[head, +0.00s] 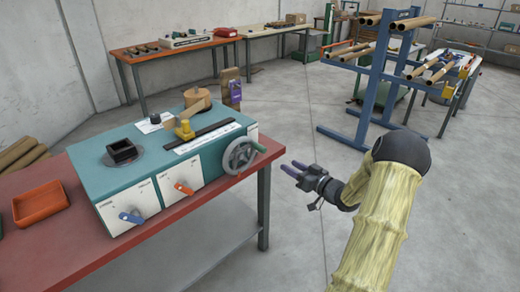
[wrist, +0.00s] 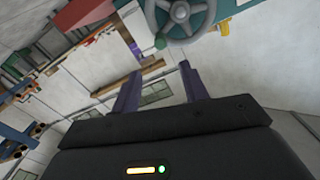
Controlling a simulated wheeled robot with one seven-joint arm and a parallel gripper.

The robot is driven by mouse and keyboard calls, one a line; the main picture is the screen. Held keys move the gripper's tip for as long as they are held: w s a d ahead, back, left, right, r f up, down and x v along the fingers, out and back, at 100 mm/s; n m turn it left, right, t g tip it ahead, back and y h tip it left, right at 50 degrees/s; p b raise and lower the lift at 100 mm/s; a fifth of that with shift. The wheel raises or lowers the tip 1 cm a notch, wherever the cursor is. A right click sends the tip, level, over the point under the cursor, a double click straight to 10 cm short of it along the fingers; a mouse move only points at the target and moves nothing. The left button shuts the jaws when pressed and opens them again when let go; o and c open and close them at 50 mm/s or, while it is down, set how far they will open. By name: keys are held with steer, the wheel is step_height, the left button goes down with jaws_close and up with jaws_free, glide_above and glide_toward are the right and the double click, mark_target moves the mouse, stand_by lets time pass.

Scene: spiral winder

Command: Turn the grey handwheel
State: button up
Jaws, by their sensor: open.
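The grey handwheel (head: 240,155) is mounted on the right end of the teal and white winder (head: 158,148), which stands on the red-topped table. It has spokes, a round hub and a green knob (head: 258,148) on its rim. In the wrist view the handwheel (wrist: 181,12) shows at the top, partly cut off, with the knob (wrist: 160,43) at its lower left. My gripper (head: 291,169) is to the right of the wheel, apart from it. Its two purple fingers are spread and empty, also seen in the wrist view (wrist: 157,85).
An orange tray (head: 40,204) sits on the red table (head: 160,221), left of the winder. A blue rack (head: 378,75) with cardboard tubes stands at the back right. Benches line the back wall. The floor (head: 305,120) between table and rack is clear.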

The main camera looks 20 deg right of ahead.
mark_target(265, 151)
steer(key=x, duration=1.6)
steer(key=shift+p, duration=0.4)
jaws_close()
